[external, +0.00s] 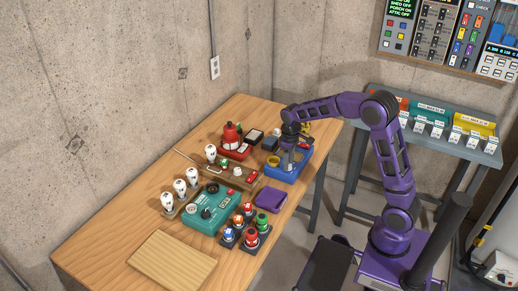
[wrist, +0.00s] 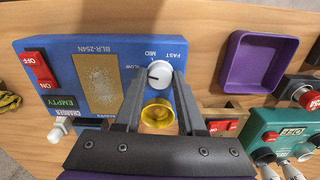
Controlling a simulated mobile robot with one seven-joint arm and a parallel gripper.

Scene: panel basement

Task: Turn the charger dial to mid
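The charger is a blue box (wrist: 120,48) with a red OFF/ON switch (wrist: 39,68), a green EMPTY display and a yellow-brown panel. It also shows in the external view (external: 284,176). Its white dial (wrist: 159,73) sits near one end, with SLOW, MID and FAST printed around it, upside down in the wrist view. The dial's short dark mark appears to point left, toward the SLOW side. My gripper (wrist: 160,76) is over the box with its fingers apart, one on each side of the dial. I cannot tell whether they touch it.
A yellow round cup (wrist: 158,114) on the box lies between my fingers. A purple tray (wrist: 262,62) and a teal device (wrist: 282,136) are close by. A red kettle-like object (external: 231,136), white bulbs and colored buttons share the wooden table (external: 110,235).

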